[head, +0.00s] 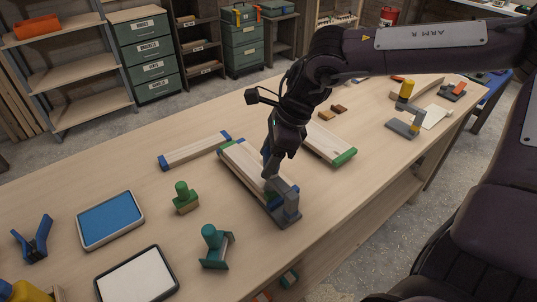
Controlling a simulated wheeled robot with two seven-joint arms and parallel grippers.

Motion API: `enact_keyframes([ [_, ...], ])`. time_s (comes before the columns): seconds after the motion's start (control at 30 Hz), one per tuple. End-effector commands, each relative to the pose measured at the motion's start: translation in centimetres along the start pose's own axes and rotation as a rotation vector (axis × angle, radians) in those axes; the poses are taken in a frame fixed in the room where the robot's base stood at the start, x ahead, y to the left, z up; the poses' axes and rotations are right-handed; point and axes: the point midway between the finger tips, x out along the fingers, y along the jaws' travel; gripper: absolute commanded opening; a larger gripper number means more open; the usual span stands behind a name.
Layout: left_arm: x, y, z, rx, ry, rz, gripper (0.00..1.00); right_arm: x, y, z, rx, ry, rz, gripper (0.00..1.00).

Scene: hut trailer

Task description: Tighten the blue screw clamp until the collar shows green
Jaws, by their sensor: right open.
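The screw clamp with blue parts (276,186) lies along a pale wooden board (243,165) on the workbench. Its near end has a grey block (289,208) and its far end a blue jaw. My right gripper (269,172) points down at the near end of the board, right over the blue part. Its jaws are open; whether they touch the clamp I cannot tell. The gripper and wrist hide part of the screw end. My left gripper is out of view.
A second board with blue ends (194,151) lies to the left, and one with a green end (344,157) to the right. A green stamp-like block (185,197), a teal clamp (214,246) and a blue tray (110,219) stand on the left. Bare bench (330,205) lies right of the clamp.

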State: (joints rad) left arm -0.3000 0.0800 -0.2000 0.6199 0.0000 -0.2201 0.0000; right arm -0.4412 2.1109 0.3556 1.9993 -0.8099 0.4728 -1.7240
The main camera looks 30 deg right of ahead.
Motion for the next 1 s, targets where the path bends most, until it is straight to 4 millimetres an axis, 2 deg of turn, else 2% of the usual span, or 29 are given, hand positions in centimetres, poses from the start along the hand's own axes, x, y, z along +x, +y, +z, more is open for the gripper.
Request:
enact_keyframes([
  [0.23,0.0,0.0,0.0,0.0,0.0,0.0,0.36,0.1,0.0,0.0,0.0,0.0,-0.001,0.54],
  [0.57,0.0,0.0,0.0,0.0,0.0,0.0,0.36,0.0,0.0,0.0,0.0,0.0,0.0,0.11],
  [0.77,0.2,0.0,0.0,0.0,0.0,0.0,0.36,0.1,0.0,0.0,0.01,0.0,-0.005,0.1],
  [1.0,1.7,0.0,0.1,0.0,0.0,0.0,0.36,0.3,-0.1,-0.1,0.09,-0.002,-0.041,0.1],
])
